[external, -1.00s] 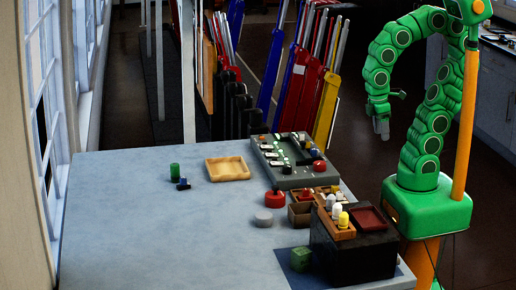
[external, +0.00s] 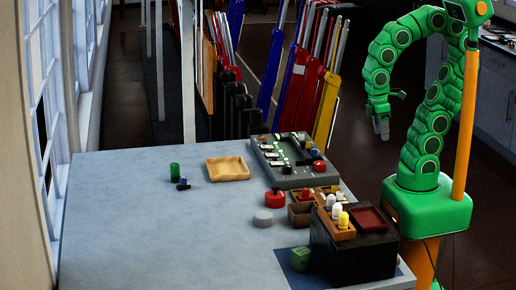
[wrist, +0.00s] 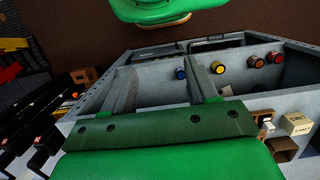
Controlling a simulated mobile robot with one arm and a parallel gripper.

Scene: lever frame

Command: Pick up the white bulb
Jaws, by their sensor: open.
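The white bulb (external: 336,211) stands upright in a wooden holder (external: 345,234) on top of a black box. Another pale bulb (external: 331,201) stands behind it and a yellow one (external: 343,220) in front. My gripper (external: 381,128) hangs at the end of my green arm, off the table's right side, well apart from the bulbs. In the wrist view my gripper (wrist: 158,78) is open, with nothing between its fingers. I cannot make out the white bulb clearly there.
The black box (external: 350,259) also bears a dark red tray (external: 369,219). A grey panel with levers and knobs (external: 290,180) lies behind it. A red button (external: 274,199), a grey disc (external: 263,218) and a green cube (external: 300,259) are nearby. The table's left half is mostly clear.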

